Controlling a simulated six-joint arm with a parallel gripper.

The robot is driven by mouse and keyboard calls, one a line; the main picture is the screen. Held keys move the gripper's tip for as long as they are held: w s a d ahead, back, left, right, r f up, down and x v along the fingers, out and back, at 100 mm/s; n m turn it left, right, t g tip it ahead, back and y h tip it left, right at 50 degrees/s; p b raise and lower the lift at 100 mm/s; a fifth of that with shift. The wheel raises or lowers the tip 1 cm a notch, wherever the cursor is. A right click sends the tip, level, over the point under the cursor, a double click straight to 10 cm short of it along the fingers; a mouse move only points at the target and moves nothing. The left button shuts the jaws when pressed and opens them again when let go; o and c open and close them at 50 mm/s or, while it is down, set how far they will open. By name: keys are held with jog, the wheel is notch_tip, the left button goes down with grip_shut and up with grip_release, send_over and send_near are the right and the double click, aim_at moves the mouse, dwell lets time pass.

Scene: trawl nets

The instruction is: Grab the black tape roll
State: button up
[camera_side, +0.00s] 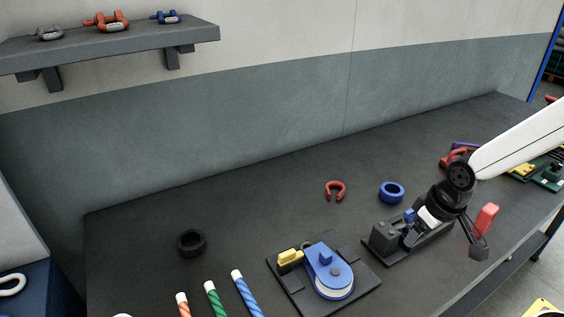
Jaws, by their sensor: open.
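The black tape roll (192,243) lies flat on the dark workbench (270,215), left of the middle of the view. Its dark colour is close to that of the bench top. My gripper (469,238) is at the right side of the bench, far from the roll, with the blue spool device between them in the picture. It is open, and I see nothing held. The fingers are partly hidden by the wrist and by clutter around them.
A blue spool device (330,270) and a black fixture (385,240) stand at the front. Striped ropes (247,293) lie front left. A wall shelf (120,47) hangs above. Bench around the black roll is clear.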

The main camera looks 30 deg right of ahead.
jog(key=w+a+n+y, duration=0.1)
jog(key=w+a+n, duration=0.15)
jog(key=w, duration=0.35)
jog(key=w+a+n, duration=0.1)
jog(key=w+a, duration=0.3)
jog(key=w, duration=0.2)
jog(key=n+y, duration=0.5)
jog(key=n, duration=0.5)
send_near(189, 248)
jog(key=shift+w+f+m, duration=0.15)
jog(key=shift+f+m, duration=0.1)
jog(key=shift+f, duration=0.65)
jog(key=shift+a+f, duration=0.1)
jog(key=shift+a, duration=0.45)
jog(key=shift+w+f, duration=0.1)
jog(key=shift+f, duration=0.05)
jog(key=shift+x, duration=1.15)
jog(key=shift+w+a+f, duration=0.1)
jog(key=shift+f, duration=0.05)
jog(key=shift+x, duration=2.4)
